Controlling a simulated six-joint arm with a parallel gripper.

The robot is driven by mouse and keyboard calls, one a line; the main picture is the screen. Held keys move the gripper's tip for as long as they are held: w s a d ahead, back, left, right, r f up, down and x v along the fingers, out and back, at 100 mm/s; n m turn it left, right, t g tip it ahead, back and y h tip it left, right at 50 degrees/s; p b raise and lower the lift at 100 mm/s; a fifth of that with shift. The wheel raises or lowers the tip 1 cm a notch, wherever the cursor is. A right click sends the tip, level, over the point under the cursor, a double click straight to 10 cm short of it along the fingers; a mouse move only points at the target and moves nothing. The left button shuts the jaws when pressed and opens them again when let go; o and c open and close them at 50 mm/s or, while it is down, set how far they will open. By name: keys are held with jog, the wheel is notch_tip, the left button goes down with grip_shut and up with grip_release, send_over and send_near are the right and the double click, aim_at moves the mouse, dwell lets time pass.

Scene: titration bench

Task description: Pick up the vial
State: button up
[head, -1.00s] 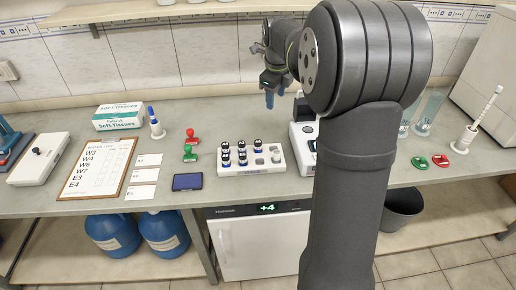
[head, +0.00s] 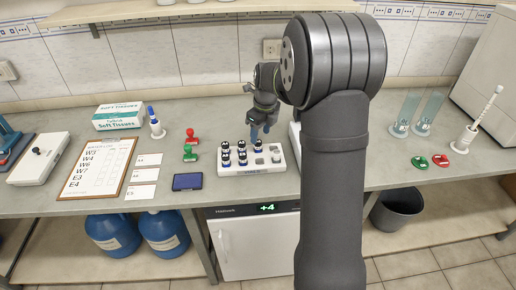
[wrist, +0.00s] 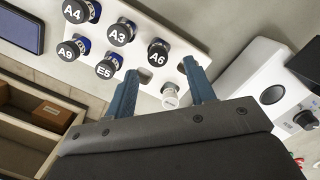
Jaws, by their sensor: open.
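Several dark-capped vials stand upright in a white rack (head: 273,168) in the head view. The wrist view shows cap labels on vial A4 (wrist: 75,11), vial A3 (wrist: 120,34), vial A6 (wrist: 158,52), vial A9 (wrist: 70,49) and vial E5 (wrist: 107,67). A white-capped vial (wrist: 170,97) stands at the rack's near edge, between my fingers in the picture. My gripper (wrist: 160,68) is open and empty, pointing down over the rack's back right part in the head view (head: 260,132). Its height above the caps is hard to judge.
A white device (wrist: 262,85) with a dark round spot stands close to the right of the rack. A dark blue pad (head: 187,181) lies left of the rack, with red and green stamps (head: 191,145) behind it. Glass cylinders (head: 424,125) stand far right.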

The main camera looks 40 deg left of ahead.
aim_at(258, 148)
jog(key=f, duration=0.3)
jog(key=a+f, duration=0.1)
jog(key=f, duration=0.1)
jog(key=shift+s, duration=0.1)
jog(key=shift+c, duration=0.4)
jog(key=c, duration=1)
